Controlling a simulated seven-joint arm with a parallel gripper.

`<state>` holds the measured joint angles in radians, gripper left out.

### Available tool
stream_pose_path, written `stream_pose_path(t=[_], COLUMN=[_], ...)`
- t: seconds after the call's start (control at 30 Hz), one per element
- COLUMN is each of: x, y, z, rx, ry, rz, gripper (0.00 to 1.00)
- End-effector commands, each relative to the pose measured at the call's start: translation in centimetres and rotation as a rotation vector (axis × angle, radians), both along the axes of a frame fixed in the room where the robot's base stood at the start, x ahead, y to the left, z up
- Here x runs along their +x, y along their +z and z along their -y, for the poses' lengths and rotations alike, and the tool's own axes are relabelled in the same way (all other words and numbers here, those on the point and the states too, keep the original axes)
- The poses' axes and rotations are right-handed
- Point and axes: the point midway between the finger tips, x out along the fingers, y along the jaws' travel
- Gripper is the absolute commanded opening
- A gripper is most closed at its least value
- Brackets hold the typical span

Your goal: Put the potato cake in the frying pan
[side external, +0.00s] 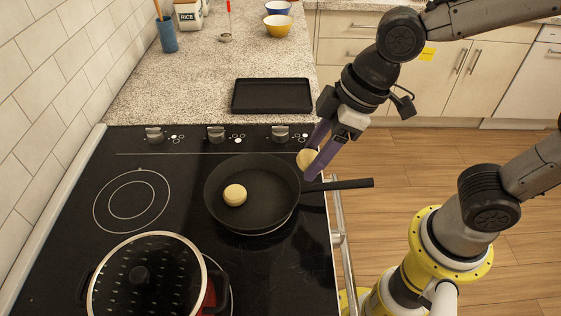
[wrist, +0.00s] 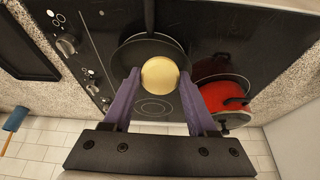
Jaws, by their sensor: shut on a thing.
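A round, pale yellow potato cake (side external: 306,159) is gripped between the purple fingers of my gripper (side external: 314,165), above the right rim of the frying pan. The wrist view shows this held cake (wrist: 160,73) between the two fingertips (wrist: 160,76). A second, similar potato cake (side external: 235,195) lies flat inside the black frying pan (side external: 265,211), left of its middle. The pan sits on the stove with its handle pointing right. In the wrist view, the held cake covers part of the pan (wrist: 133,53), and the second cake is not visible there.
A lidded red pot (wrist: 222,96) stands close to the pan; its glass lid (side external: 145,280) shows in the side view. A black tray (side external: 272,96) lies on the counter beyond the stove knobs. The left back burner (side external: 131,200) is bare. A rail (side external: 340,238) runs along the stove's edge.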

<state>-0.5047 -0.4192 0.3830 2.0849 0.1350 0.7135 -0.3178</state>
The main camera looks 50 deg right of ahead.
Motion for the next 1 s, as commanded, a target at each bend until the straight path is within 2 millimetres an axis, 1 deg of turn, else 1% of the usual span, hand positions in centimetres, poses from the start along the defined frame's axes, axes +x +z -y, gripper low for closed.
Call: stream_pose_path(t=[0.03,0.1,0.2,0.33,0.43,0.47,0.5,0.6,0.73,0.9,1.0], x=[-0.8,-1.6,-2.6,-3.3,-3.7,-3.6,-3.1,-1.3,1.5,4.8,6.1], y=[0.5,0.9,1.4,1.8,1.9,2.3,2.8,3.2,2.7,0.7,-0.9], z=[0.5,1.1,1.7,2.1,2.4,2.4,2.3,1.6,0.3,-1.7,-2.7], rx=[0.002,0.002,0.001,-0.01,-0.05,-0.059,-0.075,-0.114,-0.154,-0.198,-0.225], ry=[-0.001,-0.002,0.0,0.0,-0.009,-0.015,-0.023,-0.034,-0.037,-0.029,-0.016], rz=[0.003,0.004,0.003,-0.01,-0.051,-0.061,-0.078,-0.122,-0.165,-0.212,-0.236], gripper=[0.0,0.0,0.0,0.0,0.0,0.0,0.0,0.0,0.0,0.0,0.0])
